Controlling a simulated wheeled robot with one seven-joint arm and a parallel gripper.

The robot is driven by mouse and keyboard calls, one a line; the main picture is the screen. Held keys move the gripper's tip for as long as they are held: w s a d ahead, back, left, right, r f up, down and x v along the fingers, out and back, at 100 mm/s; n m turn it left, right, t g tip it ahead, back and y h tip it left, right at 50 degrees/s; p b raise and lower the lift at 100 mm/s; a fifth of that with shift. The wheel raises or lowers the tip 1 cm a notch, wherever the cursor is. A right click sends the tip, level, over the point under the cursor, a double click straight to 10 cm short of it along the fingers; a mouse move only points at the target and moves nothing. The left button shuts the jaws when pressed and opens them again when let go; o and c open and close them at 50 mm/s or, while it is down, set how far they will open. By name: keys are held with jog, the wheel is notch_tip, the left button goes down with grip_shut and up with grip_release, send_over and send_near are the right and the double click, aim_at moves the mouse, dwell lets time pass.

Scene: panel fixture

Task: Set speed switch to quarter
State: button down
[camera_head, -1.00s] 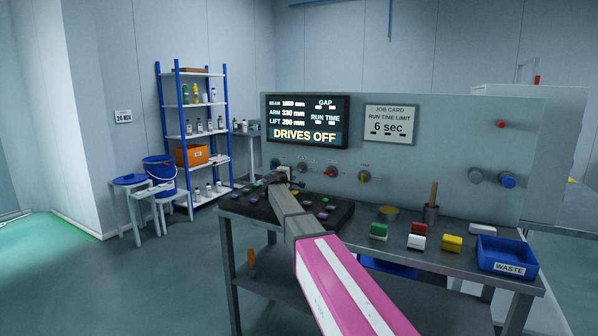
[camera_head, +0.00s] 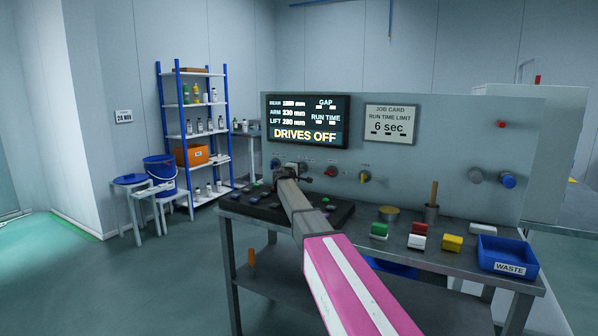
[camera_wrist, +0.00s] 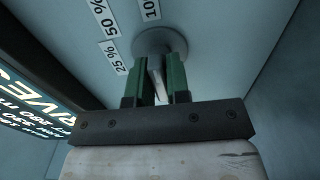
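The speed switch (camera_wrist: 152,40) shows in the wrist view as a round grey knob with a pale lever between my fingers. Labels reading 25 %, 50 % and a partly cut-off 10... run along its upper left side. My gripper (camera_wrist: 160,70) has its two green fingers on either side of the lever, with a narrow gap visible, so it looks open around it. Whether a finger touches the lever is unclear. In the head view my gripper (camera_head: 291,170) is at the panel's lower left, and my arm largely hides the switch there. Which label the switch points to is unclear.
The display (camera_head: 305,121) reads DRIVES OFF; the job card (camera_head: 390,125) reads run time limit 6 sec. A red knob (camera_head: 331,172) and a yellow knob (camera_head: 364,177) lie to the right. The bench holds coloured blocks, a cup and a blue waste bin (camera_head: 508,256).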

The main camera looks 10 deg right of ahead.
jog(key=shift+n, duration=0.4)
jog(key=n, duration=0.3)
jog(key=shift+n, duration=0.4)
jog(key=n, duration=1.3)
jog(key=shift+n, duration=0.3)
jog(key=shift+f, duration=0.1)
jog(key=c, duration=1.2)
grip_release()
jog(key=shift+o, duration=0.2)
